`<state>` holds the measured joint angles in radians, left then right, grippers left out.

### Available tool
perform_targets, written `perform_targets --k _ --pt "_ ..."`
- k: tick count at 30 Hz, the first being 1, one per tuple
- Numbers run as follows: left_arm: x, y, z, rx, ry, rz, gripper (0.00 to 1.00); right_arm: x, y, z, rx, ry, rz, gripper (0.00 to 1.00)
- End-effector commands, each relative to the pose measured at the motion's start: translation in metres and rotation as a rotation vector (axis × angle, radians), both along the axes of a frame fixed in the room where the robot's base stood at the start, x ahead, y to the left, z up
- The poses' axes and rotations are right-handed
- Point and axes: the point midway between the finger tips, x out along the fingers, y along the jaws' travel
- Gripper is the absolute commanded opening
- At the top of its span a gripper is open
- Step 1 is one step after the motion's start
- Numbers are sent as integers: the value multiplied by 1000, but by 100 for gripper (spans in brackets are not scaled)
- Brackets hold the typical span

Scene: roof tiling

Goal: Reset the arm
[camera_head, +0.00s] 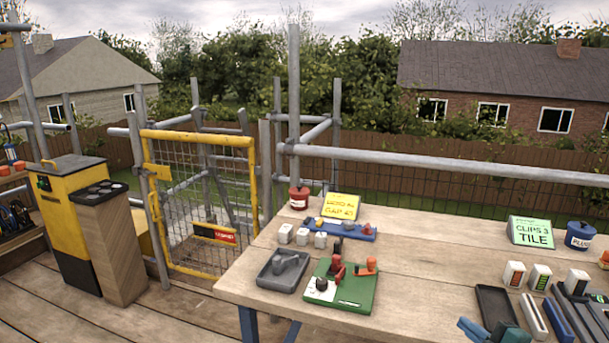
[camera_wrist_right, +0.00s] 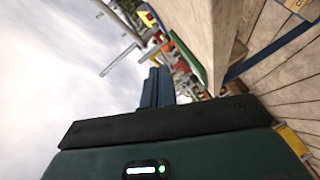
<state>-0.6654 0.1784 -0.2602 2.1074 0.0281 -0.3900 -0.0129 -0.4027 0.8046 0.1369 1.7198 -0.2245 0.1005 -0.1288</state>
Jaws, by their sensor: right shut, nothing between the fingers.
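My right gripper (camera_head: 470,326) shows at the bottom edge of the head view, over the front part of the wooden worktable (camera_head: 420,225). Its blue fingers also show in the right wrist view (camera_wrist_right: 156,86), shut together with nothing between them. It holds none of the things on the table. The rest of the right arm is out of the head view. My left gripper and left arm are in neither view.
A green tray (camera_head: 350,296) with red and orange pieces and a dark grey tray (camera_head: 283,270) stand left on the table. A black tray (camera_head: 497,308), clips and a blue pot (camera_head: 580,236) stand right. The table's middle is clear. A yellow gate (camera_head: 197,136) stands behind left.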

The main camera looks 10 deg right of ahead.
Motion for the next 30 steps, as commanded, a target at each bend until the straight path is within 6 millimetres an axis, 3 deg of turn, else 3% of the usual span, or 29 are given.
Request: perform_targets --k 6,12,18,30 --pt "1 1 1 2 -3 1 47 -46 69 -60 295 274 -314 0" --pt "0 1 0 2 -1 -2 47 -108 136 -86 513 570 -533 0" --pt "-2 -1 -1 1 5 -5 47 -153 179 -87 624 773 -638 0" --pt "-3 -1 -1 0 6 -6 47 -219 237 -68 751 1063 -739 0"
